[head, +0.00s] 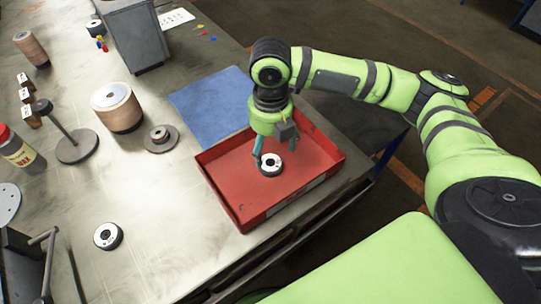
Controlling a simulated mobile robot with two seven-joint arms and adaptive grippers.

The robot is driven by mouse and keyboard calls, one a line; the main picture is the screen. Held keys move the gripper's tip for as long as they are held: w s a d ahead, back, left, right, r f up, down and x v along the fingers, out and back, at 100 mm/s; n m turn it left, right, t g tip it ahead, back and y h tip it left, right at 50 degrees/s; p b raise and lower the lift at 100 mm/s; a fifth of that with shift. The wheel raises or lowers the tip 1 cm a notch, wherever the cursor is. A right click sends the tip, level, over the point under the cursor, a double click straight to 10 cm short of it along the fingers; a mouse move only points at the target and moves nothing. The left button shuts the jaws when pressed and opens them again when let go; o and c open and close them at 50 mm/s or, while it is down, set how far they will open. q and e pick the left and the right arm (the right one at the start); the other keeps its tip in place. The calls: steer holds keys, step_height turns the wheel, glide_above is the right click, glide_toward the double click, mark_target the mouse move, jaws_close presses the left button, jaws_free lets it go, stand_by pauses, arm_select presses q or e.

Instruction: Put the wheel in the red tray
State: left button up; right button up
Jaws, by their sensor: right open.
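The red tray (232,196) sits at the right edge of the metal table. A small dark wheel with a white face (270,164) is inside the tray, near its middle. My right gripper (265,158) points down over the tray, with its teal fingers apart and close around the wheel. I cannot tell whether the fingers touch it. A second, similar wheel (108,236) lies flat on the table to the left of the tray. My left gripper is not in view.
A blue mat (207,103) lies behind the tray. A flanged metal piece (161,138), a copper-coloured spool (117,107), a stand with a rod (76,145) and a red-capped bottle (17,148) stand to the left. A grey bin (137,40) is at the back. Table between tray and second wheel is clear.

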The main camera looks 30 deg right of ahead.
mark_target(270, 163)
step_height(270, 163, up, 6)
steer(key=shift+f, duration=0.15)
